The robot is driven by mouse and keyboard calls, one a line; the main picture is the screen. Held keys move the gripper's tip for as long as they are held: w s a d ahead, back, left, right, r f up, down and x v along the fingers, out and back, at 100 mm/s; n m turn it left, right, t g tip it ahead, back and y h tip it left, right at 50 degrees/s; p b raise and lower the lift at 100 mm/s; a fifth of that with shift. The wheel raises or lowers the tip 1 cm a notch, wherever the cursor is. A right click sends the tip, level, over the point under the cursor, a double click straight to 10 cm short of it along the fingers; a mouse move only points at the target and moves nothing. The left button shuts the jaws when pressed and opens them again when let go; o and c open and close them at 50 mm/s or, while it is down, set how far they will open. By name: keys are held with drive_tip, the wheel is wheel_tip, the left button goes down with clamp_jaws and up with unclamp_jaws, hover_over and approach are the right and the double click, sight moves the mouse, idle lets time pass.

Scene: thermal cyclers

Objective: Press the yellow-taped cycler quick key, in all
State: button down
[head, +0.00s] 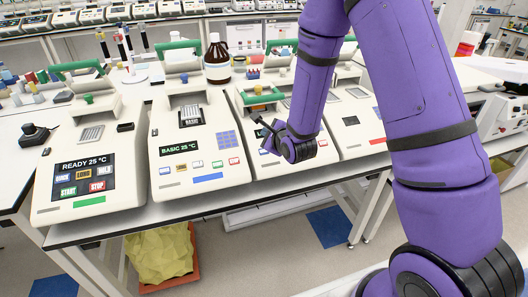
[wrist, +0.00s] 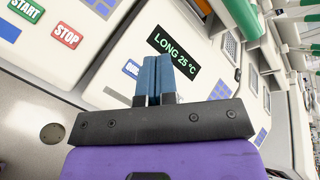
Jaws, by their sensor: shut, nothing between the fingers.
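A white cycler (wrist: 205,40) with a screen reading LONG 25 °C lies in front of my gripper in the wrist view. Its blue-lettered quick key (wrist: 131,68) shows just left of my fingers, partly covered by them. My gripper (wrist: 158,60) has its two blue fingers together, with nothing between them. Whether the fingertips touch the panel I cannot tell. In the head view my arm covers much of this third cycler from the left, including its screen. No yellow tape shows in either view.
A green-taped cycler (head: 123,185) reads READY 25 °C. A blue-taped cycler (head: 165,130) reads BASIC 25 °C and stands left of my gripper; its STOP key (wrist: 66,36) shows in the wrist view. A red-taped cycler (head: 352,140) is at the right. A brown bottle (head: 217,62) stands behind.

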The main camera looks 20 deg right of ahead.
sight(264, 156)
drive_tip(key=shift+w+f, duration=0.6)
drive_tip(key=shift+f, duration=0.65)
drive_tip(key=shift+w+f, duration=0.55)
drive_tip(key=shift+f, duration=0.75)
drive_tip(key=shift+w+f, duration=0.6)
drive_tip(key=shift+f, duration=0.65)
drive_tip(key=shift+w+f, duration=0.15)
drive_tip(key=shift+f, duration=0.25)
drive_tip(key=shift+w+f, duration=0.15)
drive_tip(key=shift+f, duration=0.1)
drive_tip(key=shift+r, duration=0.1)
drive_tip(key=shift+s+r, duration=0.3)
drive_tip(key=shift+r, duration=0.25)
drive_tip(key=shift+s+r, duration=0.35)
drive_tip(key=shift+r, duration=0.4)
drive_tip(key=shift+s+r, duration=0.4)
drive_tip(key=shift+r, duration=0.4)
drive_tip(key=shift+s+r, duration=0.35)
drive_tip(key=shift+r, duration=0.4)
